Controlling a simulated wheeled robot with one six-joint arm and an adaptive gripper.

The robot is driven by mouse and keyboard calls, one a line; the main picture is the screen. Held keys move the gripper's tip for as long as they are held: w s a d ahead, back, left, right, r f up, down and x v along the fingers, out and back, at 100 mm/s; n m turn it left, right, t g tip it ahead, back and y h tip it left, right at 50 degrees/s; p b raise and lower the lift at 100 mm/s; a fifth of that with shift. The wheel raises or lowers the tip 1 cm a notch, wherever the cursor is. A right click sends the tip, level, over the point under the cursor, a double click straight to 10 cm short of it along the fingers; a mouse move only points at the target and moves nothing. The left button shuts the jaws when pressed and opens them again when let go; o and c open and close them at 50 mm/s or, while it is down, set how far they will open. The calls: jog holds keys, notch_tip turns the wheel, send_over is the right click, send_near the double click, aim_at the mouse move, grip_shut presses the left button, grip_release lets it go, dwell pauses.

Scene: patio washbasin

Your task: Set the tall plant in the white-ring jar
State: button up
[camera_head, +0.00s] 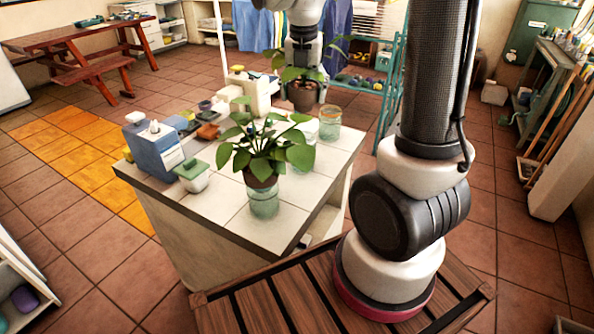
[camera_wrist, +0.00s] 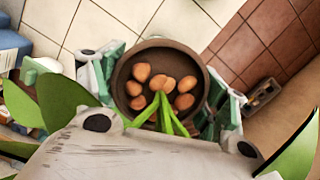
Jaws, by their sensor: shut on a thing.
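My gripper (camera_head: 303,72) is shut on a brown pot (camera_head: 303,97) with a broad-leaved green plant, held upright above the back right of the tiled counter. In the wrist view the pot (camera_wrist: 160,80) sits between the fingers, with brown pebbles and green stems inside. A glass jar with a tan rim (camera_head: 329,124) stands below and right of the held pot. Another pale-rimmed jar (camera_head: 303,132) stands beside it, partly behind leaves; its ring colour is hard to tell. A second leafy plant (camera_head: 262,155) sits in a glass jar (camera_head: 263,203) at the counter's front.
The white-tiled counter (camera_head: 225,212) holds a blue box (camera_head: 152,150), a green-lidded container (camera_head: 193,176), a cream dispenser (camera_head: 250,92) and small coloured items on its left and back. Bare tiles lie at the front and right. A teal rack (camera_head: 392,95) stands behind right.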

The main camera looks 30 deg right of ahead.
jog(key=shift+s+a+f, duration=0.1)
jog(key=shift+f, duration=0.25)
notch_tip(320, 180, down, 9)
jog(key=shift+f, duration=0.15)
jog(key=shift+f, duration=0.15)
jog(key=shift+f, duration=0.45)
jog(key=o, duration=1.2)
jog(key=shift+r, duration=0.1)
